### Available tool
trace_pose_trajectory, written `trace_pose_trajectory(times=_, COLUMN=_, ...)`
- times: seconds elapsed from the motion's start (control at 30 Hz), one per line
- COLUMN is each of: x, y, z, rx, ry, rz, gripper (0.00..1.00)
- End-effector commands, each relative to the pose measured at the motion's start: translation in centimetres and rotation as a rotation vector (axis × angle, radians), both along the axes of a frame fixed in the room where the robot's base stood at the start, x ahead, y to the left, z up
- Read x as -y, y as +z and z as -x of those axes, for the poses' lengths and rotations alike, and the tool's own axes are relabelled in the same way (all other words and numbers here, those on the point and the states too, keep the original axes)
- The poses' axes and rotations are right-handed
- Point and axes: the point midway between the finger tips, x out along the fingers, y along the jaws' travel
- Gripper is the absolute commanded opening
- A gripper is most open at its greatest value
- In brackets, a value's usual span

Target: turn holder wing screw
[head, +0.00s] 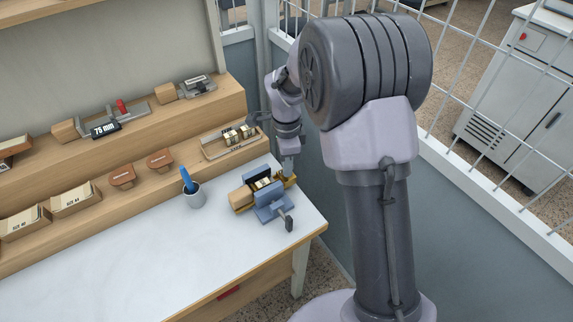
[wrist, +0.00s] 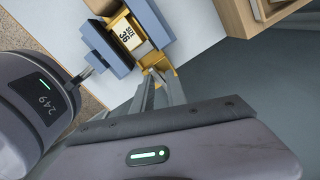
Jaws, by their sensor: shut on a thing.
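The brass holder (head: 291,181) with its wooden handle (head: 240,197) sits in a blue vise (head: 268,213) near the table's right end. In the wrist view the holder (wrist: 163,54) carries a pale type block (wrist: 130,37) marked 36 between the blue vise jaws (wrist: 104,48). My gripper (head: 287,172) points down at the holder's right end. In the wrist view my gripper (wrist: 158,76) is shut on the small brass wing screw at that end. The fingertips hide most of the screw, so its angle is hard to tell.
A wooden shelf (head: 190,137) with trays and stamps runs behind. The vise handle (head: 289,224) sticks out in front. The white table (head: 130,260) is clear at front left.

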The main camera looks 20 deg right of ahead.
Motion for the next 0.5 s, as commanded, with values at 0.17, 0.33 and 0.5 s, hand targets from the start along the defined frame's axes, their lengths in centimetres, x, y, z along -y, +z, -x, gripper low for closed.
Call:
trace_pose_trajectory(times=0.17, x=-0.02, y=0.04, z=-0.05, rx=0.002, ry=-0.039, rz=0.000, gripper=0.00)
trace_pose_trajectory(times=0.33, x=-0.02, y=0.06, z=-0.04, rx=0.002, ry=-0.052, rz=-0.001, gripper=0.00)
trace_pose_trajectory(times=0.5, x=-0.02, y=0.07, z=-0.03, rx=0.001, ry=-0.054, rz=-0.001, gripper=0.00)
